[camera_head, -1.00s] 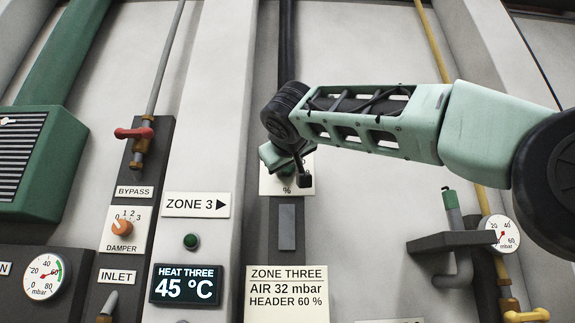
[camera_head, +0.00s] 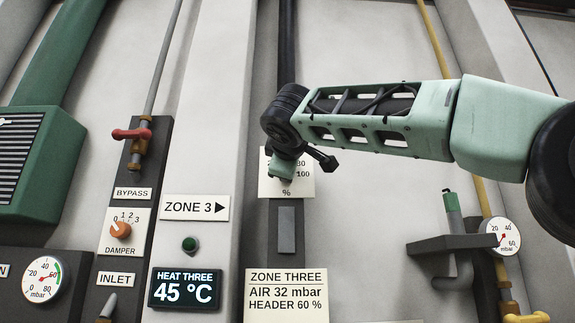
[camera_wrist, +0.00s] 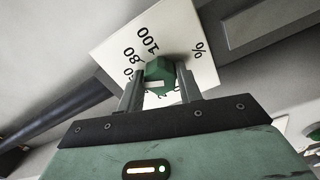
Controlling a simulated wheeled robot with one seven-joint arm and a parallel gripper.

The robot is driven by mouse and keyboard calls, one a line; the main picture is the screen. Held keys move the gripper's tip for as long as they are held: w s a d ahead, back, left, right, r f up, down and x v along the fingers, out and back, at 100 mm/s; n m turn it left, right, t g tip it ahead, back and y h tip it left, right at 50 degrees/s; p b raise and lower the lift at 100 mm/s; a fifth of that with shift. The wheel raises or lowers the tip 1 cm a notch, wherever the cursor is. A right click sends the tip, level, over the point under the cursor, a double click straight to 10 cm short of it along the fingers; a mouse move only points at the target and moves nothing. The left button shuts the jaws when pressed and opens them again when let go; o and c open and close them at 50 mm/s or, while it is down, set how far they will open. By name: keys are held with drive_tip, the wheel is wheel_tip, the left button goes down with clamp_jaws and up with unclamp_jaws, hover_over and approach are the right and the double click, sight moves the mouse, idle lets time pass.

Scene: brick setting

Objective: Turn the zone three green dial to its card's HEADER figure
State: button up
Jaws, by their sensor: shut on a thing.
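The green dial (camera_wrist: 158,72) sits on a white scale plate (camera_wrist: 112,51) in the wrist view. The figures 60, 80, 100 and a % sign show around it, with the 60 partly cut off by a finger. A short white mark shows on the dial, but I cannot tell which figure it points at. My gripper (camera_wrist: 159,84) is shut on the dial, one finger on each side. In the head view my gripper (camera_head: 283,170) covers the dial on its plate (camera_head: 301,187). The zone three card (camera_head: 286,296) below reads AIR 32 mbar, HEADER 60 %.
A ZONE 3 sign (camera_head: 194,207), green button (camera_head: 190,244) and HEAT THREE display (camera_head: 185,288) reading 45 °C are left of the card. A damper dial (camera_head: 121,230) is further left. A grey bracket (camera_head: 450,243) and pressure gauge (camera_head: 502,235) stand at the right.

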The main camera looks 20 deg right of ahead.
idle(0.4)
drive_tip(key=shift+f, duration=0.1)
drive_tip(key=o, duration=1)
drive_tip(key=shift+s, duration=0.1)
drive_tip(key=b+v, duration=0.4)
drive_tip(key=v, duration=1.3)
drive_tip(key=shift+a, duration=0.1)
